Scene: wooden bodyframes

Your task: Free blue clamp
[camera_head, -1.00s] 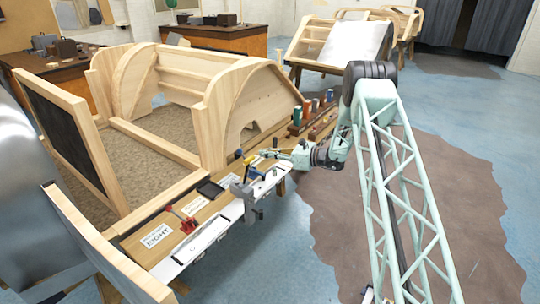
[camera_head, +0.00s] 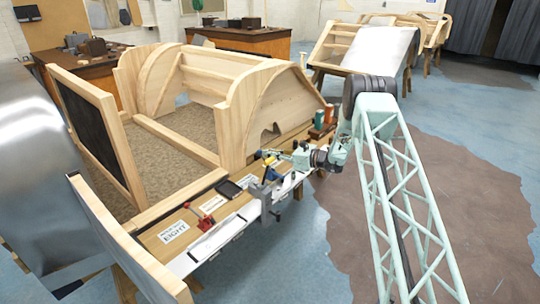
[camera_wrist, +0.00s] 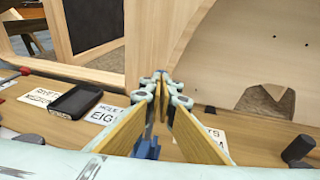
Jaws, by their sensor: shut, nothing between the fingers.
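My gripper (camera_head: 264,155) is at the top of the clamp, reaching in from the right. In the wrist view my gripper (camera_wrist: 163,76) has its fingertips together, with nothing seen between them. A blue part, likely of the clamp (camera_wrist: 147,149), shows just below the fingers. The fingers hide the rest, and I cannot tell whether they touch it.
Coloured cylinders (camera_head: 320,116) stand right. The wooden bodyframe (camera_head: 240,125) rises behind. Floor in front is clear.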

